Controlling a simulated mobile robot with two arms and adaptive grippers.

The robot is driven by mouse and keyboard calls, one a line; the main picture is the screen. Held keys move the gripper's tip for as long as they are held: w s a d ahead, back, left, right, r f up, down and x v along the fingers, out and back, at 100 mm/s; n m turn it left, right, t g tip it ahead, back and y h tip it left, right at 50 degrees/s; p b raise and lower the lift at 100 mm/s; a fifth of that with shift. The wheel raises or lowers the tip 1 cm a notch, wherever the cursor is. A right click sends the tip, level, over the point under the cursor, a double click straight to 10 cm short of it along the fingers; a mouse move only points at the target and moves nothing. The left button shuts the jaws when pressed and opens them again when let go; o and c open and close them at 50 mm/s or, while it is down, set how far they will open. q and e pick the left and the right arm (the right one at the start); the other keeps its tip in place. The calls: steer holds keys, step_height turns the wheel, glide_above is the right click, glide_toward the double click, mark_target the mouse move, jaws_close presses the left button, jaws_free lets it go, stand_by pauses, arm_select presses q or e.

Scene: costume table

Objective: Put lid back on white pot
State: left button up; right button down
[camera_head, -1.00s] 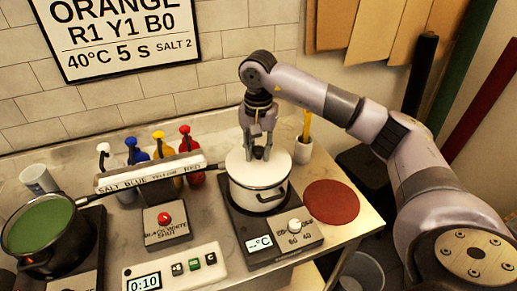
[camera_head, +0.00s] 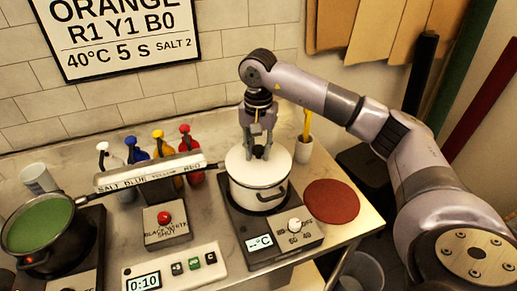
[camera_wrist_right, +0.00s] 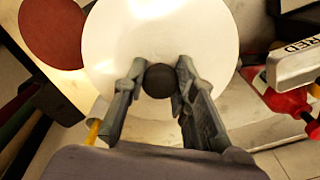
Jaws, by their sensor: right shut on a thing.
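The white pot (camera_head: 258,194) stands on the dark hot plate at the right of the table. Its white lid (camera_head: 240,163) lies over the pot's top and looks level; I cannot tell whether it is fully seated. My right gripper (camera_head: 260,152) points down over the lid's middle. In the right wrist view the fingers of my right gripper (camera_wrist_right: 160,85) are shut on the lid's dark round knob (camera_wrist_right: 160,80), with the white lid (camera_wrist_right: 155,35) below. The pot itself is hidden under the lid there. My left gripper is not in view.
A dark red round mat (camera_head: 332,201) lies right of the hot plate (camera_head: 262,243). A pot of green liquid (camera_head: 38,222) is at the left. Several coloured bottles (camera_head: 160,146) and a labelled bar (camera_head: 150,172) stand left of the white pot. A cup with yellow sticks (camera_head: 303,152) is behind.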

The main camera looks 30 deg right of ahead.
steer(key=shift+f+b, duration=0.15)
steer(key=shift+b, duration=0.3)
stand_by(1.1)
steer(key=c, duration=1.2)
jaws_free()
steer(key=o, duration=0.5)
steer(key=shift+c, duration=0.2)
steer(key=shift+r+p, duration=2.2)
steer(key=shift+r, duration=1.3)
